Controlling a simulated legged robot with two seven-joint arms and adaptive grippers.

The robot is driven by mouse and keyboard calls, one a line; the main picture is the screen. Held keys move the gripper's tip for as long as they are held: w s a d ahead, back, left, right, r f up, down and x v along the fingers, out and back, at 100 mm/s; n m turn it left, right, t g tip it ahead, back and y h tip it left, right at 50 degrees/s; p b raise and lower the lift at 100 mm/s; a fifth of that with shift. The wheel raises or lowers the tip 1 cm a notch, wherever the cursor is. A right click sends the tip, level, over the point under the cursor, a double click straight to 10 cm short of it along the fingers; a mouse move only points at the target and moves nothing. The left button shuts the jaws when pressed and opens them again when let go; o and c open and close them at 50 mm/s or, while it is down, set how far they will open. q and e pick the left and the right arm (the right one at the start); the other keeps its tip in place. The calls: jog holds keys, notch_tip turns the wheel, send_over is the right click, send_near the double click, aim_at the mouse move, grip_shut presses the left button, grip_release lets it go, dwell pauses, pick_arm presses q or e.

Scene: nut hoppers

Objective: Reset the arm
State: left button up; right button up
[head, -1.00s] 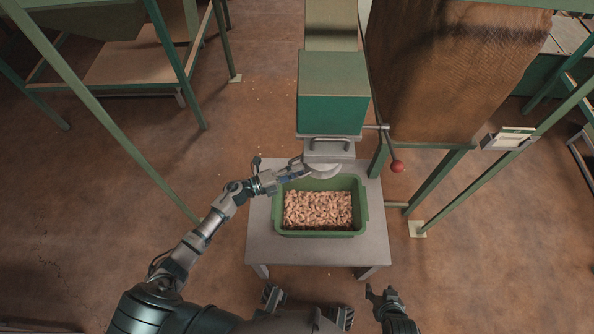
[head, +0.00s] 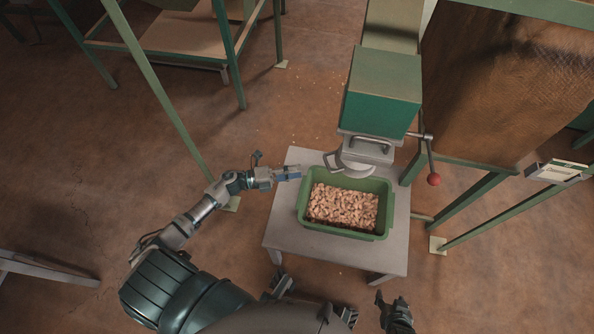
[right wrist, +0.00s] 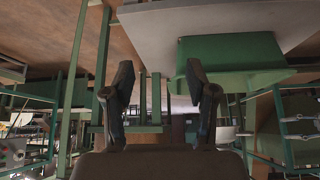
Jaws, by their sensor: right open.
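My left arm reaches in from the left in the head view. Its gripper (head: 289,173) is beside the left rim of the green bin, apart from the grey spout (head: 356,160) and its side handle (head: 331,161). It appears empty, but whether its fingers are open or shut is unclear. The green bin (head: 383,210) holds many pale nuts (head: 343,207) and stands on the grey table (head: 283,226) under the spout. My right gripper (head: 390,304) is low near the bottom edge. In the right wrist view its two fingers (right wrist: 160,75) are apart with nothing between them.
The green hopper box (head: 382,92) stands above the spout. A lever with a red knob (head: 434,179) juts out to its right. Green frame legs (head: 470,203) stand right of the table. Open brown floor (head: 120,150) lies to the left.

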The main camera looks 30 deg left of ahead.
pick_arm(q)
jog(key=shift+a, duration=0.15)
pick_arm(e)
jog(key=shift+a, duration=0.1)
